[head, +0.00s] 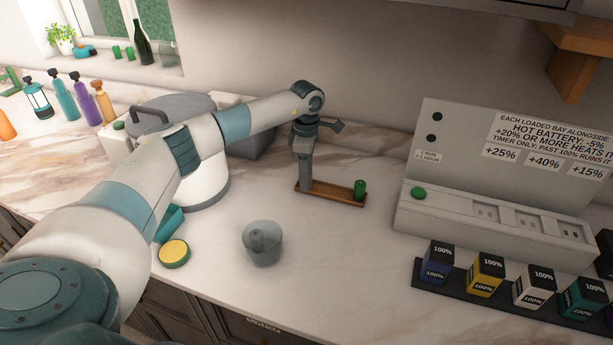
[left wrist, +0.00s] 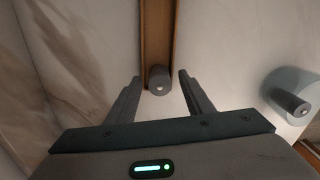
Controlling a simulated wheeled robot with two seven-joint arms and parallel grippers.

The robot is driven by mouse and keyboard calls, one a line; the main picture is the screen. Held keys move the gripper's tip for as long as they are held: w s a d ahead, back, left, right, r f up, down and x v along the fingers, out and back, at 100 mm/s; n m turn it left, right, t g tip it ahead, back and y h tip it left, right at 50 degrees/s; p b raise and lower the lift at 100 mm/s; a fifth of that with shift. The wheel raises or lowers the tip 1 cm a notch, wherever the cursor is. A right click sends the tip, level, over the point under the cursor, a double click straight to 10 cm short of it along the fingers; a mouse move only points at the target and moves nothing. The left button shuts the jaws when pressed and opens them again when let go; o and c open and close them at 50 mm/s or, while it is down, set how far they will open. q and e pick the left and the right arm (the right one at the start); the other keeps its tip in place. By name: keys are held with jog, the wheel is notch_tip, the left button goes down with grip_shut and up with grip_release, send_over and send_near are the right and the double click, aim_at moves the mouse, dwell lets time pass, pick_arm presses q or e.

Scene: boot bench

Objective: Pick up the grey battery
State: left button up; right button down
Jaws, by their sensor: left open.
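A grey cylindrical battery (left wrist: 160,80) stands at the near end of a narrow wooden tray (left wrist: 156,12) in the left wrist view. My left gripper (left wrist: 158,86) is open, with one finger on each side of this battery and a gap to each. In the head view my left gripper (head: 305,165) points down over the left end of the tray (head: 335,197) and largely hides that battery. A second grey cylinder (head: 257,240) stands in a clear cup (head: 264,257); the cup also shows in the left wrist view (left wrist: 284,88). My right gripper is out of view.
A grey panel with bays (head: 490,225) and a row of labelled batteries (head: 487,274) are at the right. A yellow-topped round tin (head: 174,253) lies front left. Counter around the cup is clear.

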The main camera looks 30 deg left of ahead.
pick_arm(q)
jog(key=shift+f, duration=0.2)
dwell(0.3)
grip_shut()
jog(key=shift+r, duration=0.15)
